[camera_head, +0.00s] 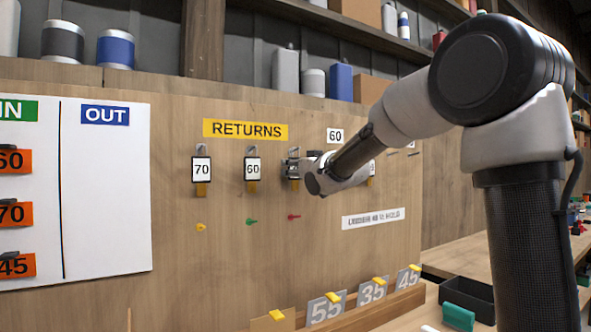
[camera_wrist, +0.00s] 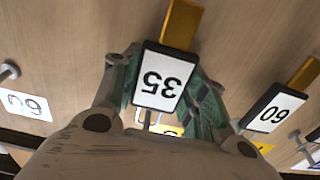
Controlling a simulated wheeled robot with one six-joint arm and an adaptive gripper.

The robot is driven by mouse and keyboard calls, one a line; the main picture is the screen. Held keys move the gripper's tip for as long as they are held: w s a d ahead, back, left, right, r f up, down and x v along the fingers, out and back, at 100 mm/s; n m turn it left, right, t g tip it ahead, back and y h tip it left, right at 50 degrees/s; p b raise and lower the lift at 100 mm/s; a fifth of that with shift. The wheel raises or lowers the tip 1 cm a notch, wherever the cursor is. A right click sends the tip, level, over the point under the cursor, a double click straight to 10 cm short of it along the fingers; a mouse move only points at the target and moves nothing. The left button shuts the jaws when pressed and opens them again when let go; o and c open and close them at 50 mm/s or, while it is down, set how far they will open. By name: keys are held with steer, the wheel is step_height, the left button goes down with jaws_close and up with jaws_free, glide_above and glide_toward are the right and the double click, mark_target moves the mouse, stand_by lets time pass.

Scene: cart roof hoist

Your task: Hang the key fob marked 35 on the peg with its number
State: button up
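The fob marked 35 (camera_wrist: 162,80) shows upside down in the wrist view, a white face in a black frame with a yellow tab. It is between the two fingers of my gripper (camera_wrist: 165,85), close to both. I cannot tell whether the pads press on it. In the head view my gripper (camera_head: 293,165) is at the third place of the row under the RETURNS sign (camera_head: 245,129), and the fob's face is hidden. A white 60 label (camera_head: 335,135) is on the board to the right. No peg label reading 35 is visible; my arm covers part of the board.
Fobs marked 70 (camera_head: 202,170) and 60 (camera_head: 252,169) hang left of my gripper; the 60 fob (camera_wrist: 271,114) is close by in the wrist view. Small coloured pegs stick out below. Grey plates 55 (camera_head: 325,309), 35 (camera_head: 372,291) and 45 (camera_head: 408,279) stand on a ledge.

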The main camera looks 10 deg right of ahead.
steer(key=shift+c, duration=1.2)
steer(key=o, duration=0.4)
steer(key=shift+c, duration=0.2)
steer(key=c, duration=0.5)
steer(key=shift+r, duration=0.35)
steer(key=s, duration=0.1)
steer(key=s+d, duration=0.1)
steer(key=s, duration=0.1)
steer(key=s+r, duration=0.1)
steer(key=shift+s+d+r, duration=0.1)
steer(key=shift+s+d, duration=0.15)
steer(key=shift+s, duration=0.05)
steer(key=shift+s, duration=0.1)
